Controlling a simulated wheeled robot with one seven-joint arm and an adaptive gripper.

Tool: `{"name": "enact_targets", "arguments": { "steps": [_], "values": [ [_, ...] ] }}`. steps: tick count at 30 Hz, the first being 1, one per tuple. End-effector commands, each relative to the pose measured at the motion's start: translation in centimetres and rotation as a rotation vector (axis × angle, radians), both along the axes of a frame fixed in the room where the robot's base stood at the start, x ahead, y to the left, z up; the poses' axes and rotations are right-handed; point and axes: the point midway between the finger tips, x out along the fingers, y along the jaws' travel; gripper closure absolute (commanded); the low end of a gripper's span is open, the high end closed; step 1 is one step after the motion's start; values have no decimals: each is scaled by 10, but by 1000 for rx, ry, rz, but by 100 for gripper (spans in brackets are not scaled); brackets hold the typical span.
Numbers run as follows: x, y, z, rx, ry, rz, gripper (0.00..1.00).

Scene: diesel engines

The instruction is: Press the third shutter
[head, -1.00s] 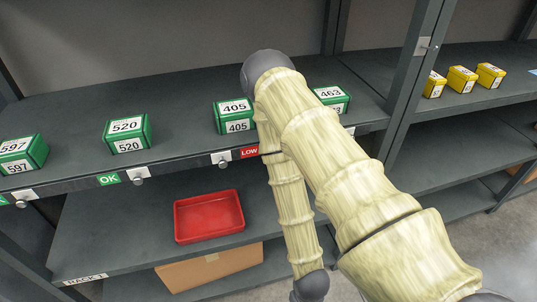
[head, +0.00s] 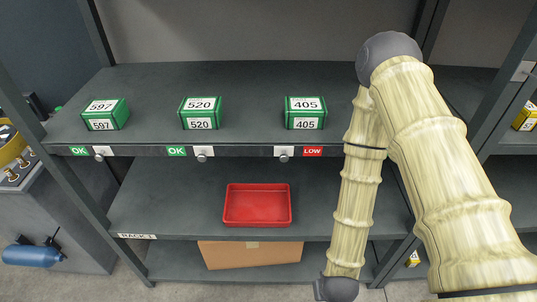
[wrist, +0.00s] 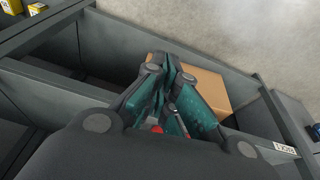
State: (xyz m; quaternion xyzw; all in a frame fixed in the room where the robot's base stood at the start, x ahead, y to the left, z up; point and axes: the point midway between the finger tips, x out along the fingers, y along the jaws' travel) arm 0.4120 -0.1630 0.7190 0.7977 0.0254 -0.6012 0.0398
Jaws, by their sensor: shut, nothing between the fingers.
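Small silver round knobs on white plates sit along the front edge of the upper shelf in the head view: a left one (head: 100,156), a middle one (head: 203,156) and a third from the left (head: 285,155), beside a red LOW label (head: 313,152). Nothing visible is marked as a shutter; I cannot tell whether these knobs are what is meant. My arm hides the shelf edge further right. My gripper (wrist: 172,68) shows in the wrist view, shut and empty, over the lower part of the rack. It does not show in the head view.
Green boxes numbered 597 (head: 105,115), 520 (head: 200,113) and 405 (head: 305,113) stand on the upper shelf. A red tray (head: 257,222) is on the shelf below, above a cardboard box (head: 250,255). A rack post (head: 62,170) stands at left.

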Motion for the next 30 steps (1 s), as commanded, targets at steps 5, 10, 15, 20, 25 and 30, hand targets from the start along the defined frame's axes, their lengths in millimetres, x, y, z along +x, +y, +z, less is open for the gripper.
{"name": "enact_targets", "arguments": {
  "steps": [5, 10, 15, 20, 25, 30],
  "values": [
    [99, 76, 79, -113, -295, 123, 100],
    [152, 136, 173, -295, -502, 207, 100],
    [164, 187, 274, -525, -620, 270, 100],
    [146, 222, 355, -742, -645, 318, 100],
    [119, 242, 409, -905, -618, 357, 100],
    [105, 248, 430, -974, -595, 376, 100]
  ]
}}
